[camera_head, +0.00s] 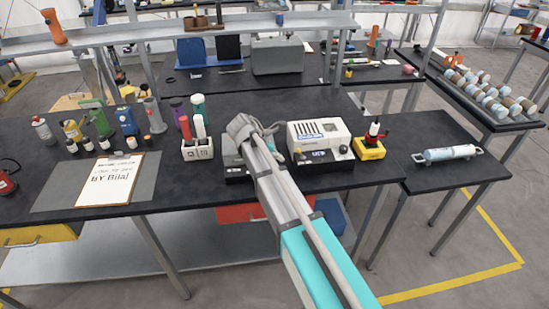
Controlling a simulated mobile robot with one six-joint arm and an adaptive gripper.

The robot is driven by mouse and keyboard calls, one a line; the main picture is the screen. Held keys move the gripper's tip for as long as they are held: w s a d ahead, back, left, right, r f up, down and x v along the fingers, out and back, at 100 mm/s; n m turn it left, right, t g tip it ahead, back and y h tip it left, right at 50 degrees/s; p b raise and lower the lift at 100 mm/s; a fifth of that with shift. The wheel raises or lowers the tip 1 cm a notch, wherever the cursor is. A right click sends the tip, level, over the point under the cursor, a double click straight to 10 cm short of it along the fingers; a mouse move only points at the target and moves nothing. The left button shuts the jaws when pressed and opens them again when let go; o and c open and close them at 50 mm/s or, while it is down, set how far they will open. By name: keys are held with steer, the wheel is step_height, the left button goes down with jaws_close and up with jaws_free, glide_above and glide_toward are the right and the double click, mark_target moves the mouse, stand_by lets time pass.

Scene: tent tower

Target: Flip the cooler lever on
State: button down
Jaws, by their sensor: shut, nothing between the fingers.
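A white box-shaped device (319,138) with dark vent slots on top and a small lit display on its front stands on the black table. It may be the cooler. Beside it on the left is a dark device (236,172) with a small display, mostly hidden by my arm. I cannot make out a lever on either one. My gripper (250,128) is at the far end of my arm, above the dark device and just left of the white box. It is shut and empty. Its fingertips are small and partly hidden, so contact cannot be told.
A white holder (197,150) with red and white sticks stands left of my gripper. A yellow block (369,149) with a red and black top sits right of the white box. A clipboard (107,181) lies at left. A light-blue cylinder (450,153) lies on the right table.

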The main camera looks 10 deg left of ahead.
mark_target(300, 153)
steer(key=shift+d+f, duration=0.2)
steer(key=shift+f, duration=0.2)
steer(key=shift+w+d+r+p, duration=0.35)
steer(key=shift+d+r, duration=0.1)
steer(key=shift+d, duration=0.2)
steer(key=shift+w+d+r+p, duration=0.35)
steer(key=shift+d+r, duration=0.1)
steer(key=shift+d, duration=0.15)
steer(key=shift+w+d+r, duration=0.1)
steer(key=shift+w+d, duration=0.05)
steer(key=shift+d, duration=0.25)
steer(key=shift+d, duration=0.25)
